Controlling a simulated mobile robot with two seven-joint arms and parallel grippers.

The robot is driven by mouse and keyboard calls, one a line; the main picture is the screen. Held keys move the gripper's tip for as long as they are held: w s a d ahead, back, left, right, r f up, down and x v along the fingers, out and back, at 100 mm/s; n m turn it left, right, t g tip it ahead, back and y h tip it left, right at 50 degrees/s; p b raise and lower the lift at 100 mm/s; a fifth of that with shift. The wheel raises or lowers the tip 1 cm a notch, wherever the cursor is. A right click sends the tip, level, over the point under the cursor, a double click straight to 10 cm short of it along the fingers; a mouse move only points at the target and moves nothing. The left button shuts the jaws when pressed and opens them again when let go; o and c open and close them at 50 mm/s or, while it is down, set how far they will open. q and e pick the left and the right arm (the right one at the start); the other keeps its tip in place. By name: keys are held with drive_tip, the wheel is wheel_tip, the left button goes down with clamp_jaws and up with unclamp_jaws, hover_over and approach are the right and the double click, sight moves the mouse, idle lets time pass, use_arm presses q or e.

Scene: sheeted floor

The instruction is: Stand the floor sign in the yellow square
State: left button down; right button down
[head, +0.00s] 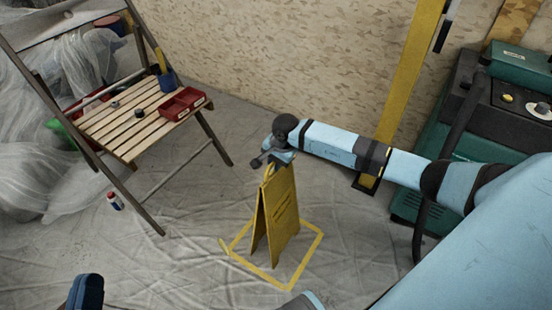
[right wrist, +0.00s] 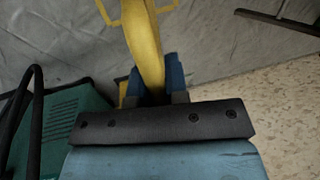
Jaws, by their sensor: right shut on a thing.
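The yellow floor sign (head: 278,215) is upright, its two panels spread a little at the bottom. Its lower edges appear inside the yellow square (head: 308,262) taped on the floor; I cannot tell if they touch the sheet. My right gripper (head: 277,163) is shut on the sign's top edge. In the right wrist view the sign (right wrist: 145,45) runs between the blue fingers of the right gripper (right wrist: 154,82), with bits of the square's outline (right wrist: 109,16) beyond. Part of my left gripper (head: 84,291) shows at the bottom left, away from the sign; its opening is unclear.
A slatted wooden chair (head: 125,118) with a red tray (head: 183,103) and a blue cup stands at the left, by clear plastic sheeting (head: 75,70). A green machine (head: 500,130) and a yellow post (head: 408,75) are at the right.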

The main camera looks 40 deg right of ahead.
drive_tip(key=shift+r, duration=0.15)
drive_tip(key=c, duration=1.1)
unclamp_jaws()
